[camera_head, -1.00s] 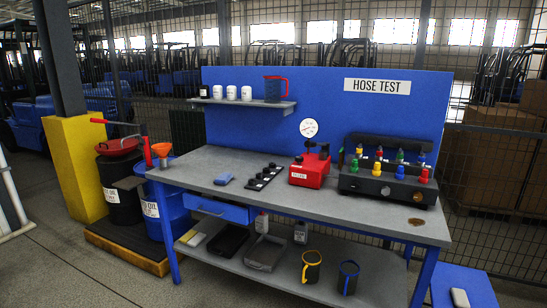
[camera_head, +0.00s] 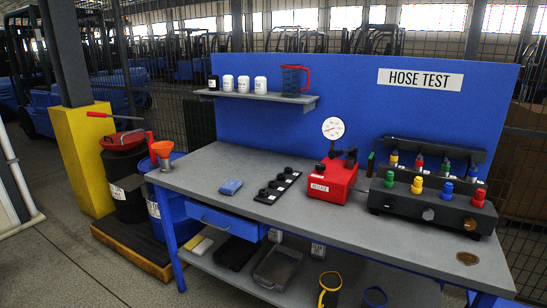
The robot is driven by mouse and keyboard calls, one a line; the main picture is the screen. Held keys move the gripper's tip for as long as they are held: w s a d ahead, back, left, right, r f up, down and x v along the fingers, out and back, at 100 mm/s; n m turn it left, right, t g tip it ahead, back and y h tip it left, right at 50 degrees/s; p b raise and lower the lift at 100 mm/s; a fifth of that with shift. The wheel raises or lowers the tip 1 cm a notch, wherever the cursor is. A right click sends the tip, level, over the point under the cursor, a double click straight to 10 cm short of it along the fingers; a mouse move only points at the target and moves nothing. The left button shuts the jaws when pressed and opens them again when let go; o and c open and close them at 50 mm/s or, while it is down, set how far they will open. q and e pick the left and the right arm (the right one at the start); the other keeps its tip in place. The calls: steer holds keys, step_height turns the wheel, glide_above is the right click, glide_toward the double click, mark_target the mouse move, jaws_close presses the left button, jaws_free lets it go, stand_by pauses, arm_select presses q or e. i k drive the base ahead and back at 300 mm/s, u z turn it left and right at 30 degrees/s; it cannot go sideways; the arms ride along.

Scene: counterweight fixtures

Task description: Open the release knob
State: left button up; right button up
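A red test unit (camera_head: 338,181) sits on the grey workbench top in the middle of the picture. A round white pressure gauge (camera_head: 333,128) stands on its back left. Black parts (camera_head: 350,157) sit on its top; I cannot tell which of them is the release knob or whether it is open. A small white label (camera_head: 319,188) is on its front; its print is too small to read surely. Neither of my grippers shows in this view.
The workbench (camera_head: 240,160) has bare top left of the red unit. A black strip of knobs (camera_head: 277,186) and a blue block (camera_head: 230,186) lie there. A black manifold (camera_head: 430,207) with coloured fittings stands right. A shelf (camera_head: 258,97) holds containers and a jug.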

mark_target(320, 166)
steer(key=z, duration=0.1)
steer(key=i, duration=0.9)
steer(key=z, duration=0.6)
